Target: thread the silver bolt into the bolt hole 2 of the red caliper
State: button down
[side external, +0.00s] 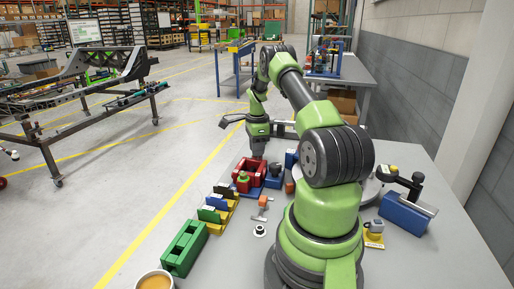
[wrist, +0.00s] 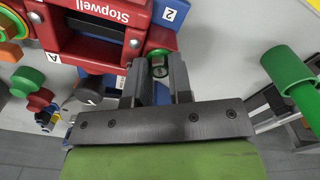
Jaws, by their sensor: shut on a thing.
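The red caliper (wrist: 92,40), lettered "Stopwell", sits on a blue fixture (wrist: 166,12) with labels "A" and "2" at the top of the wrist view. In the side external view the caliper (side external: 262,176) is on the table below my gripper (side external: 258,155). In the wrist view my gripper (wrist: 158,82) points at the caliper's right end, beside label "2". Its jaws are shut on a small silver piece, seemingly the silver bolt (wrist: 159,71), mostly hidden between the fingers. A green round part lies just beyond the fingertips. Hole 2 itself is not clearly visible.
Green, red and orange knobbed parts stand left of the caliper in the wrist view. A green cylinder (wrist: 288,68) stands at right. In the side external view, a green block (side external: 185,248), yellow holders and a cup (side external: 154,281) line the table's left edge.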

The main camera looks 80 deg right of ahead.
jog(key=shift+s, duration=0.1)
jog(key=m, duration=0.4)
jog(key=c, duration=0.9)
grip_release()
jog(key=shift+c, duration=0.2)
jog(key=shift+r, duration=4)
